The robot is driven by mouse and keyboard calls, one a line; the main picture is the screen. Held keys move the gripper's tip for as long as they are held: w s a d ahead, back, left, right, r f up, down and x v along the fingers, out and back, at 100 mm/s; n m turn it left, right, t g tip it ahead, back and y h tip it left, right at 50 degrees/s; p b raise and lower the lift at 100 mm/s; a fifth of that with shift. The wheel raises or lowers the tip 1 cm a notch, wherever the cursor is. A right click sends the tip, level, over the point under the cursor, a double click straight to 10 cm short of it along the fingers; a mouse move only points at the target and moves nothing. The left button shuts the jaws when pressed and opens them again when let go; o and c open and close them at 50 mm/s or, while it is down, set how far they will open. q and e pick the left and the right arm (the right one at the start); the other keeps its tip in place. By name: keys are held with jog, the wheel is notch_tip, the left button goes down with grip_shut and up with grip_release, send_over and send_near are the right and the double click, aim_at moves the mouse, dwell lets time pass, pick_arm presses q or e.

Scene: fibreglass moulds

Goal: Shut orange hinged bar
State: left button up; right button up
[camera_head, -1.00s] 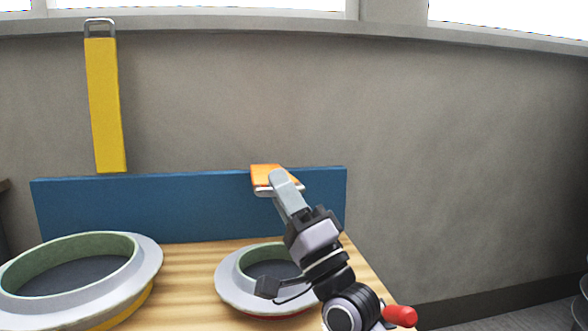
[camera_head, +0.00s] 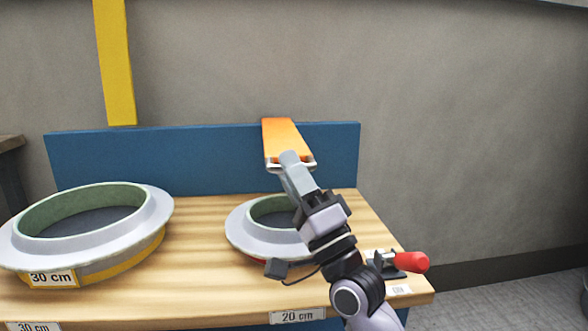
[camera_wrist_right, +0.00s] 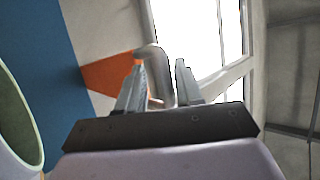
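The orange hinged bar (camera_head: 285,138) is attached at the top of a blue upright panel and sticks out toward me, sloping down. A grey metal handle (camera_head: 306,165) is at its near end. My right gripper (camera_head: 290,160) is at this handle. In the right wrist view, the orange bar (camera_wrist_right: 108,74) shows behind the fingers. There the fingers of my right gripper (camera_wrist_right: 160,75) stand apart, with the rounded grey handle (camera_wrist_right: 154,62) between them. A narrow gap shows beside the right-hand finger. My left gripper is not in view.
The blue panel (camera_head: 150,165) stands at the back of a wooden table (camera_head: 200,235). A large round mould (camera_head: 150,215) and a smaller one (camera_head: 240,230) sit on the table. A red-handled clamp (camera_head: 410,262) is at the right edge.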

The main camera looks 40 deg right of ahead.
jog(key=shift+d, duration=0.1)
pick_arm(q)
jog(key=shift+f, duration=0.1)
pick_arm(e)
jog(key=v, duration=0.7)
dwell(0.4)
dwell(0.4)
jog(key=w+a+f+n+g+y+p, duration=0.15)
jog(key=a+n+g+p, duration=0.5)
jog(key=p, duration=1.35)
pick_arm(q)
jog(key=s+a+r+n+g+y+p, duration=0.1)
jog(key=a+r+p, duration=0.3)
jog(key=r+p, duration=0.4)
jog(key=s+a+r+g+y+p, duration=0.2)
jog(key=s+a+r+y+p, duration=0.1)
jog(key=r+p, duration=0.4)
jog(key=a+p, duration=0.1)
jog(key=p, duration=0.2)
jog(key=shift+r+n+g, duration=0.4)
pick_arm(e)
jog(key=s+a+f+n+g, duration=0.1)
jog(key=s+f+n+g, duration=0.1)
jog(key=s+n+g, duration=0.2)
jog(key=s+a+f+n+g, duration=0.2)
jog(key=s+n+g, duration=0.3)
jog(key=s, duration=0.4)
jog(key=shift+f+h, duration=0.35)
